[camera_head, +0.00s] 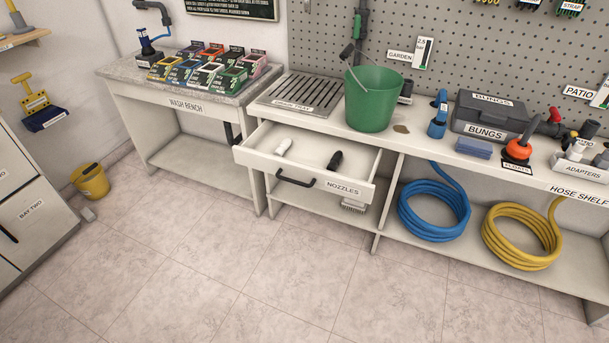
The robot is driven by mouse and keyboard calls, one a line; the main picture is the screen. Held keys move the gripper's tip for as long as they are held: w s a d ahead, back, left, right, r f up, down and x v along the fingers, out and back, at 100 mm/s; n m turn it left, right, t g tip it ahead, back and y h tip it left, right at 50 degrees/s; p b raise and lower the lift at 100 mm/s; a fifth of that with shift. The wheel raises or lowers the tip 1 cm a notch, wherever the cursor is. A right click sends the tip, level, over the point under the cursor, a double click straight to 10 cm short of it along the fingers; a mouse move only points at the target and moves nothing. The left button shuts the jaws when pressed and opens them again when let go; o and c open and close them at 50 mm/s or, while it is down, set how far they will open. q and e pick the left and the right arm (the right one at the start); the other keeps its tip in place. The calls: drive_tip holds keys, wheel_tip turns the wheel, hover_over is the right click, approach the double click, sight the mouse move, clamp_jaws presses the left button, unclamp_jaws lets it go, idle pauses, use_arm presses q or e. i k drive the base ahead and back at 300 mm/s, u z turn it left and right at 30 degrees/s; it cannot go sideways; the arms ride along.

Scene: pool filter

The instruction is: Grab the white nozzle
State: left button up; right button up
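The white nozzle (283,146) lies in the left part of the open drawer (310,153), which is labelled NOZZLES. A black nozzle (335,160) lies apart from it in the same drawer, further right. The drawer is pulled out from under the counter and has a dark handle (296,181) on its front. Neither of my grippers shows in the head view.
A green bucket (372,100) stands on the counter behind the drawer, beside a drain tray (300,92). The wash bench (180,101) at left holds several coloured boxes. Blue (433,210) and yellow (521,236) hoses lie on the lower shelf. The floor in front is clear.

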sight(283, 147)
drive_tip(key=u, duration=0.4)
drive_tip(key=i, duration=1.05)
drive_tip(key=z, duration=0.15)
